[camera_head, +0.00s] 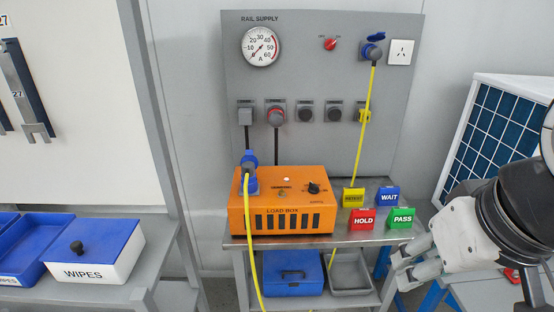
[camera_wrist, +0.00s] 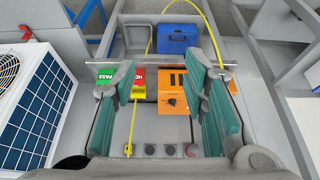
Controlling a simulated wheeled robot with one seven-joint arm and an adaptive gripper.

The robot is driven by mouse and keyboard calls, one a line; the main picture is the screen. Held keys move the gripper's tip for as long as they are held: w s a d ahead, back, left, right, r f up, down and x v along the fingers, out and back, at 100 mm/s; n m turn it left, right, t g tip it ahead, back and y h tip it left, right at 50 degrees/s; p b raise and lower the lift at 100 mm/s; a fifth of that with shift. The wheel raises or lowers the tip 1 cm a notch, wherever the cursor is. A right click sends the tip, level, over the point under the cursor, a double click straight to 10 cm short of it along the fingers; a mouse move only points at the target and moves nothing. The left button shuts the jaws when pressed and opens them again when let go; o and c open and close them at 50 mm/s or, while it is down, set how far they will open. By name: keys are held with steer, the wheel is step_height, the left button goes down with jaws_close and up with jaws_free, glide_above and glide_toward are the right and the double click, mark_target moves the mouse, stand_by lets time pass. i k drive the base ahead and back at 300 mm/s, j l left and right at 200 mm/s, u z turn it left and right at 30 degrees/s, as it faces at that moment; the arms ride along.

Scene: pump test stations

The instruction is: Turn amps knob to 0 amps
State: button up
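The orange load box (camera_head: 277,222) stands on the grey bench in the head view. A black amps knob (camera_head: 313,188) sits on the right of its top, with markings too small to read. My gripper (camera_head: 407,268) is at the lower right of the head view, apart from the box and in front of the bench's right end. In the wrist view, the load box (camera_wrist: 172,79) and its black knob (camera_wrist: 172,101) show between the fingers, near the right one. My gripper (camera_wrist: 166,100) is open, its teal-padded fingers wide apart with nothing held.
Yellow, blue, red HOLD (camera_head: 363,219) and green PASS (camera_head: 401,218) blocks stand right of the box. A yellow cable (camera_head: 253,240) hangs down its front left. The grey panel (camera_head: 310,70) behind carries a round gauge (camera_head: 260,46).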

mark_target(313, 189)
steer(key=i+j, duration=0.15)
steer(key=i, duration=0.35)
steer(key=i+j, duration=0.1)
steer(key=i, duration=0.4)
